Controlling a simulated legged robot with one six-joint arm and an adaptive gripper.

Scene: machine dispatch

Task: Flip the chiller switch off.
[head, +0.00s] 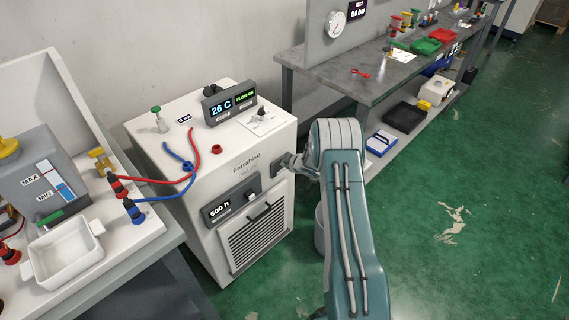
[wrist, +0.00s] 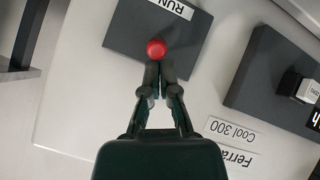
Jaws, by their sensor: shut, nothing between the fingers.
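The chiller (head: 220,186) is a white box on the floor, labelled Ferrabise Cool 300, with a front grille. A dark switch plate (wrist: 124,37) with a RUN label is on its front, and a red round knob (wrist: 156,49) stands on it. In the head view the knob is hidden behind my gripper (head: 284,164), which is at the upper right of the chiller's front. In the wrist view my gripper (wrist: 160,70) is shut and empty, its fingertips right at the red knob. I cannot tell whether they touch it.
The chiller's top carries a display (head: 230,103) reading 26 C and red and blue hoses (head: 155,181). A dark hour meter (head: 231,206) sits low on its front. A bench (head: 335,78) stands behind on the right, a white bench at left. Green floor is open at right.

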